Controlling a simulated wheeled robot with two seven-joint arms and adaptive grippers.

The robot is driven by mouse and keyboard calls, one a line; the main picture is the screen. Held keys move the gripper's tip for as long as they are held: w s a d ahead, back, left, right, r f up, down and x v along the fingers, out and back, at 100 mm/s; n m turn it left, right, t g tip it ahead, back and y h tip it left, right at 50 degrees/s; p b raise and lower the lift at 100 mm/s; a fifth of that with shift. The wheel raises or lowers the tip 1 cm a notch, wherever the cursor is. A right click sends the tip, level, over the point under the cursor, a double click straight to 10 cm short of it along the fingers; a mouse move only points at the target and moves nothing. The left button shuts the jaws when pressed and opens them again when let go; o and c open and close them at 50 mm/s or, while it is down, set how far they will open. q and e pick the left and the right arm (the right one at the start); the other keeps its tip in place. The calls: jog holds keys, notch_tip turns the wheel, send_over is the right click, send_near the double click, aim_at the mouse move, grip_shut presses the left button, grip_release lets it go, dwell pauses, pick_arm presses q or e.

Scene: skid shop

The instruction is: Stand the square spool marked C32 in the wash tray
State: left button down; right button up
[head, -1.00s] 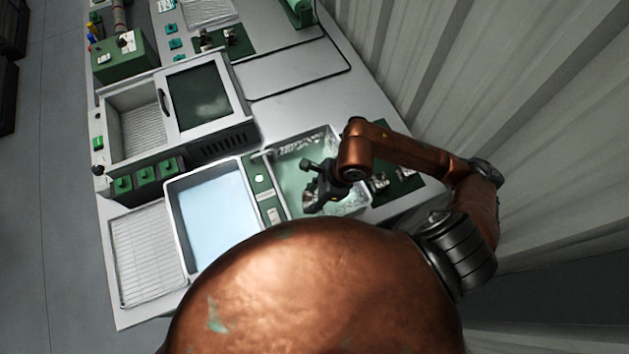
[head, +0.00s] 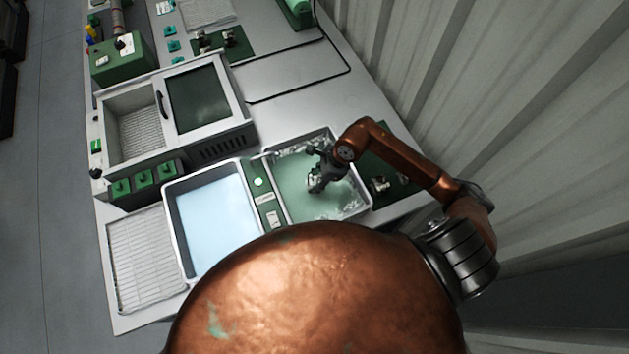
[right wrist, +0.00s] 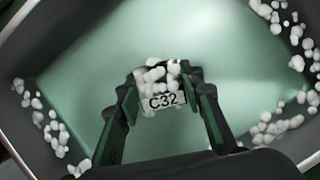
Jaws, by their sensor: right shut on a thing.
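The square spool marked C32 (right wrist: 160,102) shows in the right wrist view with its label towards the camera and white foam heaped on its top. My right gripper (head: 315,184) is shut on it, one dark green finger on each side, as the right wrist view (right wrist: 161,90) shows. Both are over or in the foamy tray of pale green liquid (head: 288,178), which looks like the wash tray. The spool is near the tray's middle. I cannot tell whether it touches the bottom. My left gripper is not in view.
White foam (right wrist: 52,132) clings along the tray's sides. A tray of pale blue liquid (head: 215,220) stands to its left, with a narrow green panel (head: 265,195) between. A wire rack (head: 145,258) lies further left. A cabinet with a sliding door (head: 198,98) stands behind.

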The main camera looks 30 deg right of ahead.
jog(key=shift+f, duration=0.15)
jog(key=o, duration=1.3)
jog(key=p+v, duration=0.6)
jog(key=v, duration=0.6)
jog(key=shift+a, duration=0.1)
